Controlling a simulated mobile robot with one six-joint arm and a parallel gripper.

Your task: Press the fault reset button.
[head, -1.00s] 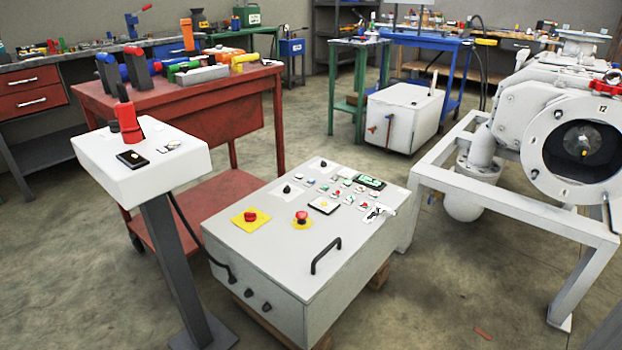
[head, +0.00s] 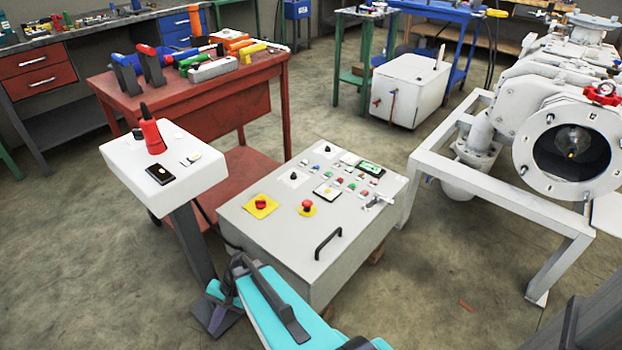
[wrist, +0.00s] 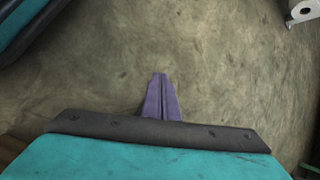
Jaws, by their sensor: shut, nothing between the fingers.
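A grey control cabinet (head: 265,226) stands on the floor in the middle of the head view. Its sloped top carries rows of small coloured buttons (head: 349,187), red mushroom buttons and a black handle. A white pedestal (head: 128,156) to its left holds a black plate with a light button (head: 160,174). The labels are too small to read, so I cannot tell which is the fault reset button. My gripper (wrist: 161,76) shows in the wrist view as two purple fingers, shut and empty, over bare floor. My teal arm (head: 285,305) is low in the head view, in front of the cabinet.
A red workbench (head: 205,108) with tools stands behind the pedestal. A large white vacuum machine on a frame (head: 500,198) is at the right. A white box (head: 405,92) stands behind. The floor between the cabinet and the machine is mostly clear.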

